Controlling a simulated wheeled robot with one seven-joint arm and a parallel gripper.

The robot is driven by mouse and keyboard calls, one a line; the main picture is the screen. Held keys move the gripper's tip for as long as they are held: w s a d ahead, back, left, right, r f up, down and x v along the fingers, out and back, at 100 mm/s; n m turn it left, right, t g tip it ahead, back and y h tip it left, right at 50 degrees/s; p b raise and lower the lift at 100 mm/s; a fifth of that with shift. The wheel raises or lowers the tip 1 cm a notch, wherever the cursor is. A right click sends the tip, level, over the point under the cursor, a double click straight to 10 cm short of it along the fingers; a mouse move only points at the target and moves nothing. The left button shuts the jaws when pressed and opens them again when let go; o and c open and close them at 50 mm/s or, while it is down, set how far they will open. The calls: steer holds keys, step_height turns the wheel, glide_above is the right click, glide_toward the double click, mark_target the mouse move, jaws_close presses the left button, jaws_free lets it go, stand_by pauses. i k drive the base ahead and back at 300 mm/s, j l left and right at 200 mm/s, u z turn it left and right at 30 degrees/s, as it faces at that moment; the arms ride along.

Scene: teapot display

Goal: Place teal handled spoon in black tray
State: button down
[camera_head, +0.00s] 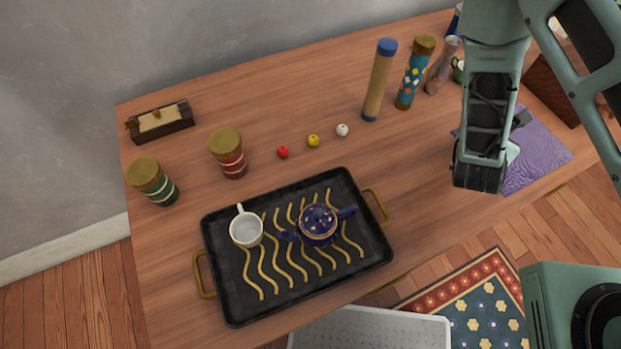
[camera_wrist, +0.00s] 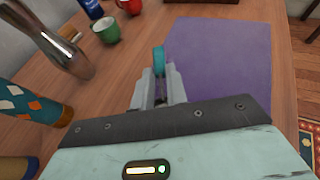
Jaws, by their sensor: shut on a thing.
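The teal handled spoon shows its teal end (camera_wrist: 159,58) between the fingertips of my gripper (camera_wrist: 159,82) in the wrist view. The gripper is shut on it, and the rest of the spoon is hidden. In the head view my gripper, mostly behind my arm, is over the right part of the table by the purple cloth (camera_head: 538,160); I cannot make out the spoon there. The black tray (camera_head: 228,300) with brass handles is at the table's front left, well left of my gripper. A white cup (camera_head: 246,230) and a dark blue teapot (camera_head: 318,222) stand on it.
A tan tube (camera_head: 379,82), patterned tube (camera_head: 414,72) and metallic shaker (camera_wrist: 55,45) stand left of my gripper. A green cup (camera_wrist: 107,30) stands beyond. Small red (camera_head: 283,152), yellow (camera_head: 313,141) and white (camera_head: 342,130) balls lie behind the tray. The tray's front left is bare.

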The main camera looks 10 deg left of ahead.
mark_target(290, 281)
steer(key=k+j+u, duration=0.15)
steer(key=k, duration=0.65)
steer(key=k+j, duration=0.15)
steer(key=j, duration=0.3)
steer(key=k+j+u, duration=0.15)
steer(key=j, duration=0.8)
steer(key=k+j+u, duration=0.1)
steer(key=j, duration=0.4)
steer(key=i+l, duration=0.1)
steer(key=l, duration=0.15)
